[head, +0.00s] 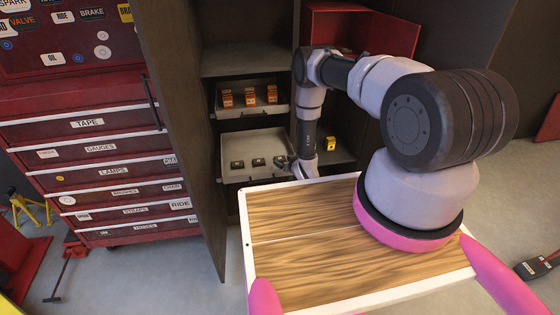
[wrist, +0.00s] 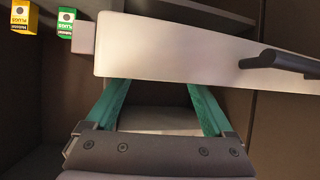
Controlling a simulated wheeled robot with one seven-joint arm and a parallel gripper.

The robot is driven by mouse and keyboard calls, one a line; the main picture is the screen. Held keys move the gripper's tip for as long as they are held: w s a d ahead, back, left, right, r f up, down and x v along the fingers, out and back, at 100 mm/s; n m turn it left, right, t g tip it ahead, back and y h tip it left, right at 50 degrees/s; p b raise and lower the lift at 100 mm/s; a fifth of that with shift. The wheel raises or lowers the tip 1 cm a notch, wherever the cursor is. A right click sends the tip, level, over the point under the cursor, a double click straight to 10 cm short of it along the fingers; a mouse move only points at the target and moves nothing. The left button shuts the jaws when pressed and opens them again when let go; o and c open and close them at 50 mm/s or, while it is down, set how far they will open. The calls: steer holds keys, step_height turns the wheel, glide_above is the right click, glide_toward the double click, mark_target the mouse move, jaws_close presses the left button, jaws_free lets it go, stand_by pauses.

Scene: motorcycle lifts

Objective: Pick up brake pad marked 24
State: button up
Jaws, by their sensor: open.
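Several dark brake pads (head: 258,162) lie in a row on the lower pulled-out tray (head: 232,143) of the cabinet; their numbers are too small to read, so I cannot tell which is marked 24. My gripper (head: 294,168) is at the right front corner of this tray, beside the pads. In the wrist view my gripper (wrist: 158,90) has its teal fingers apart with nothing held between them. A pale drawer or tray front (wrist: 170,48) with a dark handle (wrist: 280,62) is right beyond the fingertips; whether they touch it I cannot tell. No pad shows in the wrist view.
An upper tray (head: 240,112) holds orange boxes (head: 250,97). A yellow box (head: 331,144) stands on a shelf right of my gripper; a yellow box (wrist: 20,16) and a green one (wrist: 66,22) show in the wrist view. A red tool chest (head: 95,150) stands left, past the cabinet's side panel.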

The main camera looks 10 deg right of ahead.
mark_target(280, 158)
steer(key=x, duration=0.4)
steer(key=shift+w+f, duration=0.1)
steer(key=shift+w, duration=0.1)
steer(key=c, duration=1.1)
